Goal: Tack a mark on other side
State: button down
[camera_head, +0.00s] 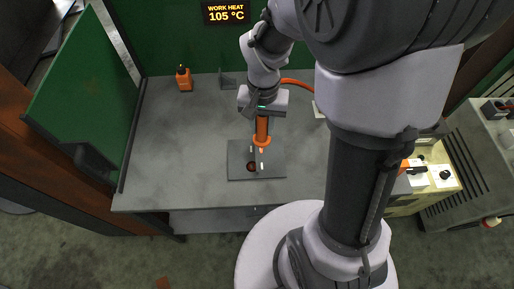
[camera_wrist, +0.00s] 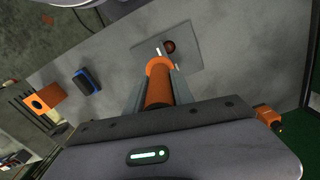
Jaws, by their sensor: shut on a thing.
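My gripper (camera_head: 262,118) is shut on an orange torch-like tool (camera_head: 262,131), with the tool pointing down over the work plate. In the wrist view the tool (camera_wrist: 159,85) sits between the two grey fingers of my gripper (camera_wrist: 158,91). The flat grey plate (camera_head: 238,171) lies on the table under the tool tip. A small dark reddish-brown round part (camera_head: 252,166) is on the plate; it also shows in the wrist view (camera_wrist: 169,46), just beyond the tool's orange collar. Small white pieces show near it. I cannot tell whether the tip touches anything, or see a tack mark.
A display (camera_head: 226,12) reads "WORK HEAT 105 °C". A pale machine (camera_head: 430,182) stands at right. The table's left side is clear.

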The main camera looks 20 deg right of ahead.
aim_at(263, 142)
jog(key=shift+s+d, duration=0.15)
jog(key=shift+d, duration=0.15)
notch_tip(263, 142, down, 8)
jog(key=b, duration=0.6)
jog(key=shift+a+r+b, duration=0.1)
jog(key=shift+a+b, duration=0.05)
jog(key=shift+b, duration=0.2)
jog(key=shift+f, duration=0.35)
jog(key=shift+f+b, duration=0.75)
jog(key=shift+b, duration=0.15)
dwell(0.9)
jog(key=shift+r, duration=0.1)
notch_tip(263, 142, up, 9)
jog(key=p, duration=0.8)
jog(key=shift+r, duration=0.1)
